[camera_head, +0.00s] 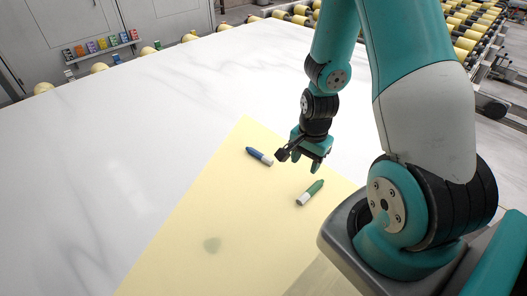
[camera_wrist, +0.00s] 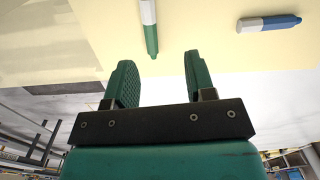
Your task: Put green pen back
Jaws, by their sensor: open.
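The green pen (camera_head: 313,190), green with a white end, lies on a pale yellow sheet (camera_head: 190,215) in the head view. In the wrist view the green pen (camera_wrist: 151,40) comes in from the top edge, its green tip pointing toward the jaws; its far end is cut off.
A blue pen (camera_head: 259,156) with a white end lies on the sheet; it also shows in the wrist view (camera_wrist: 281,22). The white marble slab (camera_head: 110,160) is clear to the left. Small coloured boxes (camera_head: 102,43) stand at the far left.

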